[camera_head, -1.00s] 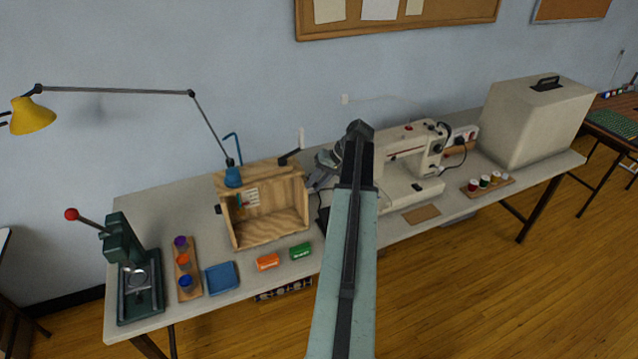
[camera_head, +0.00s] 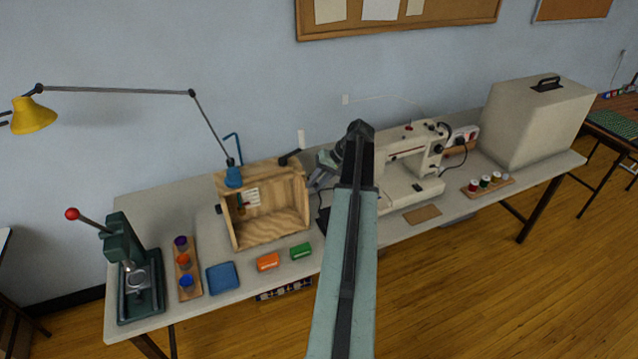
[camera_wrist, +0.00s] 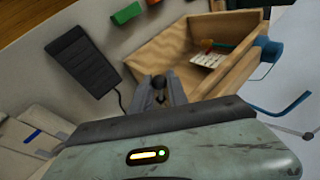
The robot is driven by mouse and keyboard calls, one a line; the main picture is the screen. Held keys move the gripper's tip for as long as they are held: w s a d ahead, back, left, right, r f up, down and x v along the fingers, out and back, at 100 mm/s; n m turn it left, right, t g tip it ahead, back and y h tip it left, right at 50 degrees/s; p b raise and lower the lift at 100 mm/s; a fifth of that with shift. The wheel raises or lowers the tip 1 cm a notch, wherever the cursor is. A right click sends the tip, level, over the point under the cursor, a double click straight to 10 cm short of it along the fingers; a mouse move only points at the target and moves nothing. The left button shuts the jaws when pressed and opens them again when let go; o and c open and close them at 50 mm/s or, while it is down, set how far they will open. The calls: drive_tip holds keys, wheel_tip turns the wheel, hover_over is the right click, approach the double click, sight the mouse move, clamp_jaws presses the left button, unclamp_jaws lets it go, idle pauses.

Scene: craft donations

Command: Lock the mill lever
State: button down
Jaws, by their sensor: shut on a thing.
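An open-fronted wooden box (camera_head: 270,227) stands on the table, with a black lever (camera_head: 289,157) at its upper right. I cannot tell whether this is the mill lever. My gripper (camera_head: 316,178) is just right of the box, partly hidden by my arm. In the wrist view my gripper (camera_wrist: 160,84) is shut on a small dark knob (camera_wrist: 158,81) in front of the wooden box (camera_wrist: 178,48). The knob's attachment is hidden. A green press (camera_head: 124,245) with a red-knobbed lever (camera_head: 72,214) stands at the far left, away from my gripper.
A sewing machine (camera_head: 412,160) stands right of my arm, with a beige case (camera_head: 535,120) beyond. Orange (camera_head: 268,262) and green (camera_head: 301,251) boxes and a blue tray (camera_head: 222,277) lie along the front. A black pedal (camera_wrist: 83,62) is near my gripper. A yellow lamp (camera_head: 33,115) reaches left.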

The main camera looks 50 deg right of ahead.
drive_tip(key=shift+w+a, duration=0.15)
drive_tip(key=shift+w, duration=0.05)
drive_tip(key=c, duration=1.3)
unclamp_jaws()
drive_tip(key=shift+w, duration=0.1)
drive_tip(key=p+v, duration=0.6)
drive_tip(key=v, duration=0.2)
